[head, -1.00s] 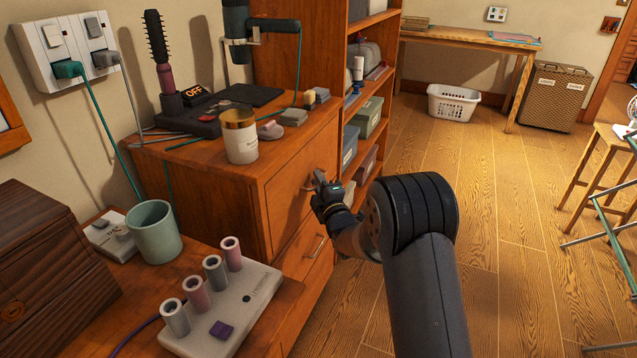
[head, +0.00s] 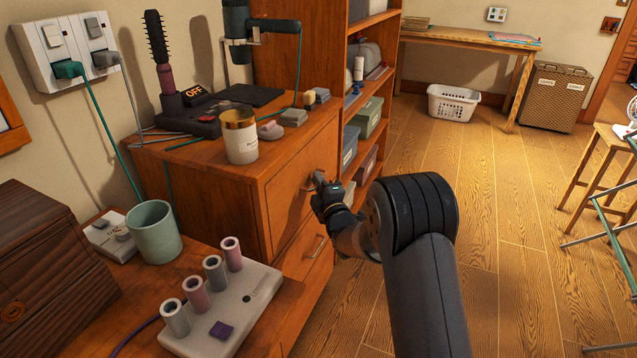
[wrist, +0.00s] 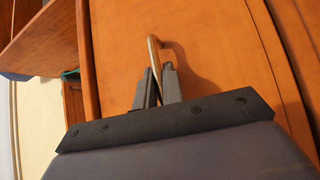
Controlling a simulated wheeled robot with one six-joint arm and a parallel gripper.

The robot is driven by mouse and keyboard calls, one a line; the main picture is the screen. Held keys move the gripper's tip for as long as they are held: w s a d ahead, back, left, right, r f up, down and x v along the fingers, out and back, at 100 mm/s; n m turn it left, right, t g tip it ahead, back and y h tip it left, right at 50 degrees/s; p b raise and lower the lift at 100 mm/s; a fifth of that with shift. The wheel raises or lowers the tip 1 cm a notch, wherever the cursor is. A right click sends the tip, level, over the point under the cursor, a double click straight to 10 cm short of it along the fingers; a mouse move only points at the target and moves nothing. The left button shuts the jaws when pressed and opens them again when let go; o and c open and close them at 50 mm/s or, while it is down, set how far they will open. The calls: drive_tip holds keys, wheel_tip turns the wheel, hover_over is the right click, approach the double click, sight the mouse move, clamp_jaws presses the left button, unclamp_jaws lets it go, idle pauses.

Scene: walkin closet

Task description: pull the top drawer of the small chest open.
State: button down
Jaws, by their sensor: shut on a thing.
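The small chest (head: 215,175) is a wooden unit left of centre in the head view, with drawers facing right. Its top drawer (head: 285,190) looks flush with the chest front. My gripper (head: 319,182) is at the handle of that drawer. In the wrist view the metal handle (wrist: 154,52) stands out from the wooden drawer front (wrist: 225,60), and the fingers of my gripper (wrist: 160,78) are closed around its near part. The lower drawer's handle (head: 316,248) is free, below my gripper.
A jar (head: 239,140), a brush and several small items stand on the chest. A tall shelf unit (head: 300,60) adjoins it behind. A side table with a curler set (head: 222,310) is in front.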

drive_tip(key=s+d+b, duration=0.4)
drive_tip(key=d, duration=0.7)
drive_tip(key=s+d+b, duration=0.4)
drive_tip(key=d, duration=0.7)
drive_tip(key=shift+b, duration=0.3)
drive_tip(key=c, duration=1.8)
unclamp_jaws()
drive_tip(key=p+v, duration=0.1)
drive_tip(key=v, duration=1)
drive_tip(key=shift+w, duration=0.1)
